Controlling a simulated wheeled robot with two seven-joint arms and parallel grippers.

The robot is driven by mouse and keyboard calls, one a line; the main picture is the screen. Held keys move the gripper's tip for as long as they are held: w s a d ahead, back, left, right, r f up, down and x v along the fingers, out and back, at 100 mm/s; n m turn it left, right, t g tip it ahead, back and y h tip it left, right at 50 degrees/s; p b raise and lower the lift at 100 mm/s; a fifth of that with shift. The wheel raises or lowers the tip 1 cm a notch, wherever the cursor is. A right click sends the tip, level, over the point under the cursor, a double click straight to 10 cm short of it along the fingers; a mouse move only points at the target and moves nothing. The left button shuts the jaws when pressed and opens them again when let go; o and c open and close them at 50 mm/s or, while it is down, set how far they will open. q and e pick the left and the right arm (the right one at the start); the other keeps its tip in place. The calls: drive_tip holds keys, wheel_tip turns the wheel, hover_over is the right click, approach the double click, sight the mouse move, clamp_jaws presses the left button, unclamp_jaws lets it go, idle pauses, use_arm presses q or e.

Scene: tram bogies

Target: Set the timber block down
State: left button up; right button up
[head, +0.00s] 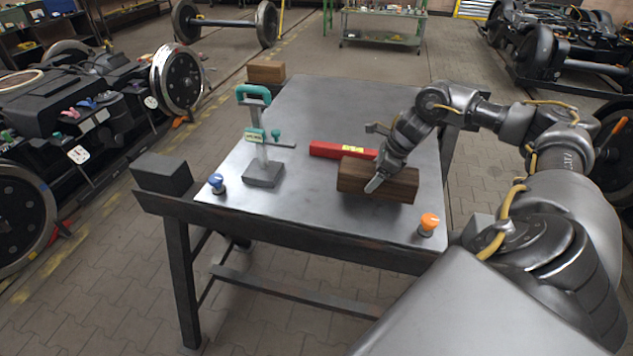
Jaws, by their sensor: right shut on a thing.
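The brown timber block (350,178) is over the right front part of the metal table (330,105), lying lengthwise across the picture. My right gripper (384,164) reaches in from the right and is shut on the block, with one finger down its near face. The far finger is partly hidden. A dark shadow lies close under the block; I cannot tell whether its underside touches the table. My left gripper is not in view.
A red bar (328,149) lies just behind the block. A teal-handled gauge on a stand (263,172) and a blue knob (217,183) are at left. An orange knob (428,224) is at front right. The table's far middle is clear.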

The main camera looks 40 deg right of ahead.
sight(357, 166)
drive_tip(key=w+a, duration=0.1)
drive_tip(key=w+a+p, duration=0.1)
drive_tip(key=w, duration=0.1)
drive_tip(key=w+a+p, duration=0.1)
drive_tip(key=shift+w+a+r, duration=0.15)
drive_tip(key=shift+w+r, duration=0.1)
drive_tip(key=shift+r, duration=0.15)
drive_tip(key=w+a, duration=0.2)
drive_tip(key=w, duration=0.1)
drive_tip(key=w+a+p, duration=0.1)
drive_tip(key=w+a, duration=0.1)
drive_tip(key=w, duration=0.2)
drive_tip(key=w+a, duration=0.3)
drive_tip(key=shift+w+f, duration=0.2)
drive_tip(key=shift+f, duration=0.1)
drive_tip(key=shift+f+b, duration=0.85)
drive_tip(key=shift+f, duration=0.9)
drive_tip(key=shift+f, duration=0.15)
drive_tip(key=o, duration=1.7)
drive_tip(key=shift+s, duration=0.1)
drive_tip(key=shift+c, duration=0.2)
